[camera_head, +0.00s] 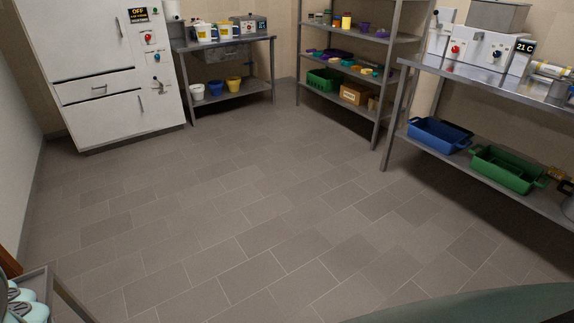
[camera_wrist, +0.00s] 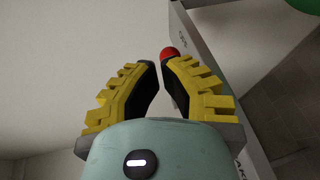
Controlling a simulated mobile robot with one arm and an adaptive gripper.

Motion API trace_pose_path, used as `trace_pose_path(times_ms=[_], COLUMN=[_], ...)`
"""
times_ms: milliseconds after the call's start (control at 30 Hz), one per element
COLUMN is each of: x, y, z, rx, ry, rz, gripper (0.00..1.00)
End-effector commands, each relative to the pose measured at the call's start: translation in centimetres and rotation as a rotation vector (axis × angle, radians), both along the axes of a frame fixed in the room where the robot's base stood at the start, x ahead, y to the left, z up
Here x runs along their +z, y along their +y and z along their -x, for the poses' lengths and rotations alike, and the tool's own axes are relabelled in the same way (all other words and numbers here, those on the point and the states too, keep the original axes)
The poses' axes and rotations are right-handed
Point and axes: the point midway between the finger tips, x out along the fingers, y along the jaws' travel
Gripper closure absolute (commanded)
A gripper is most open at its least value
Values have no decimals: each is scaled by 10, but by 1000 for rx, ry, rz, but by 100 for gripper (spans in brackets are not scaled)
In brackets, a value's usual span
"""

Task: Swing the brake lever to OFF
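My gripper (camera_wrist: 161,68) shows in the wrist view, with yellow ribbed fingers and dark inner pads. The fingers are apart, with a narrow gap between the tips and nothing visible held. A round red knob (camera_wrist: 169,52) shows just past the fingertips, closer to the right one; it may be the brake lever's end. Its shaft is not clear, and I cannot tell whether a finger touches it. A grey panel (camera_wrist: 204,60) with small dark markings, too small to read, runs down behind the right finger. The head view does not show the gripper or a clearly recognisable brake lever.
The head view shows a white cabinet (camera_head: 101,62) with an OFF sign, a small table (camera_head: 229,85), a shelf rack (camera_head: 335,104) and a bench (camera_head: 470,82) with blue (camera_head: 440,136) and green (camera_head: 506,169) bins below. The middle floor (camera_head: 235,200) is clear.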

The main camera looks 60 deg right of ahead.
Motion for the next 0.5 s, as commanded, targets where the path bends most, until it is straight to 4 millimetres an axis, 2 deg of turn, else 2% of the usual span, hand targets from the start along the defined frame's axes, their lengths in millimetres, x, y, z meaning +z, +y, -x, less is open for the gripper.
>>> trace_pose_path(times_ms=[33,200,333,500], x=[-1,6,10,13], y=[-13,-44,-58,-67], z=[-6,-16,-21,-23], rx=[-9,-8,-5,-3], ry=[-1,-1,1,-1], rz=[1,-1,-2,-2], gripper=[100,100,100,100])
